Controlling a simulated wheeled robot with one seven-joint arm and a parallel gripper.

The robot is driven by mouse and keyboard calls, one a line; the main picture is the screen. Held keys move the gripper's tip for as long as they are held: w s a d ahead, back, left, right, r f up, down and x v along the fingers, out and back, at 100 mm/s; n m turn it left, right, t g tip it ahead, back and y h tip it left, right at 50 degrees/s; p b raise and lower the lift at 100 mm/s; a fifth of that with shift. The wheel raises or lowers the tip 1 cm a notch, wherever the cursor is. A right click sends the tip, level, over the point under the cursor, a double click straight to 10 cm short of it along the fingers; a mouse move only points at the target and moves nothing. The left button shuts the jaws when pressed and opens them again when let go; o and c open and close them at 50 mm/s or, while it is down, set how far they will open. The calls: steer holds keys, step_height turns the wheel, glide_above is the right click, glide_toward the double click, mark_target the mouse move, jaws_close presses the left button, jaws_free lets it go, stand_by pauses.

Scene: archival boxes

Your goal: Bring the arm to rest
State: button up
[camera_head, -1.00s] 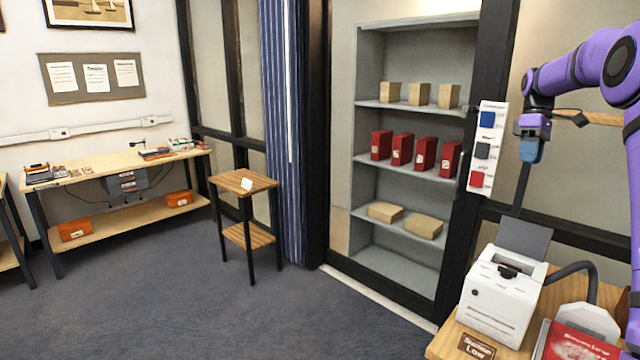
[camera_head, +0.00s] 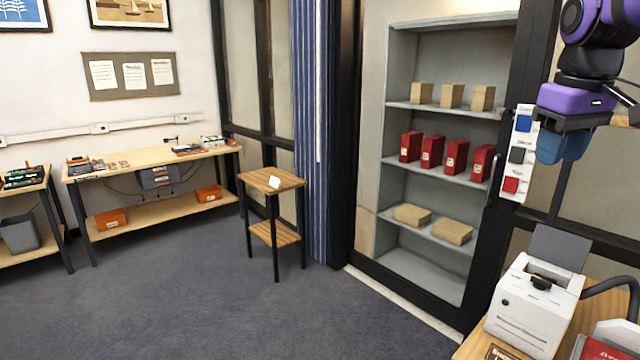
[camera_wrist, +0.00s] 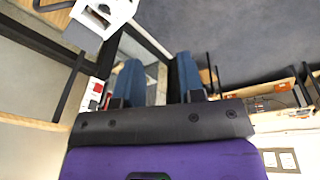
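My gripper (camera_head: 564,147) hangs at the upper right of the head view, its blue fingers pointing down beside the swatch card and above the white machine. In the wrist view my gripper (camera_wrist: 158,82) shows two blue fingers set apart with an empty gap between them. Nothing is held, and the fingers touch nothing that I can see. My purple arm runs out of the head view at the top right.
A white machine (camera_head: 533,312) stands on a wooden table at lower right; it also shows in the wrist view (camera_wrist: 103,14). A shelf unit (camera_head: 398,65) holds red boxes (camera_head: 432,152) and tan boxes. A small wooden stand (camera_head: 268,180) is left of it. The carpet (camera_head: 250,310) between is clear.

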steer(key=s+a+f+m+t, duration=0.1)
steer(key=s+f, duration=0.3)
steer(key=s, duration=0.4)
steer(key=s+a+f+m+t, duration=0.1)
steer(key=s+a+f, duration=0.3)
steer(key=s, duration=0.4)
steer(key=shift+a+f+t+y, duration=0.15)
steer(key=shift+a+t+y, duration=0.15)
steer(key=shift+t, duration=0.4)
stand_by(0.6)
